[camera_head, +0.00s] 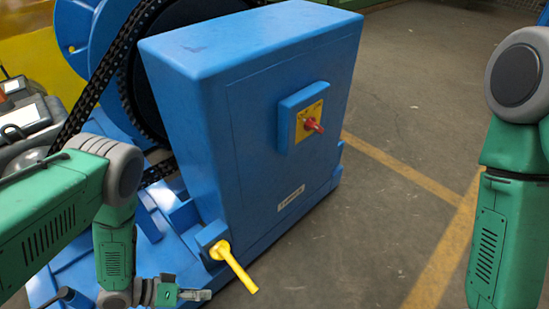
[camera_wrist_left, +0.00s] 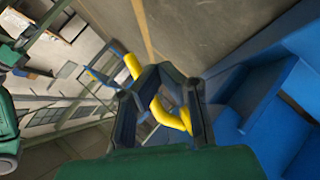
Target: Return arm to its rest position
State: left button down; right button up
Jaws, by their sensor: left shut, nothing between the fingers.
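My left arm comes in from the left in the head view, bent at a grey joint, with its forearm hanging down. My left gripper (camera_head: 196,295) is low in the picture, left of and below the yellow lever (camera_head: 236,268), and points right. In the left wrist view its dark fingers (camera_wrist_left: 165,72) are shut and empty. The yellow lever (camera_wrist_left: 172,117) shows behind and between the finger links there; I cannot tell whether they touch. My right arm stands at the right edge of the head view; its gripper is out of the picture.
A blue machine housing (camera_head: 262,110) stands beside my left arm, with a red switch (camera_head: 313,125) on a yellow plate. A black chain (camera_head: 95,88) and blue wheel (camera_head: 78,30) are behind it. The concrete floor (camera_head: 390,220) to the right is clear, with yellow lines.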

pick_arm(q)
jog(key=s+a+r+n+g+y, duration=0.25)
jog(key=s+a+r+y, duration=0.45)
jog(key=s+r+y, duration=0.5)
pick_arm(e)
notch_tip(320, 180, up, 16)
jog(key=p, duration=1.5)
jog(key=shift+p, duration=0.4)
jog(key=shift+f, duration=0.15)
jog(key=shift+c, duration=0.7)
pick_arm(q)
notch_tip(320, 180, up, 14)
jog(key=shift+w+r+m+h, duration=0.25)
jog(key=shift+w+m+h, duration=0.1)
jog(key=shift+w, duration=0.1)
pick_arm(e)
jog(key=shift+w, duration=0.1)
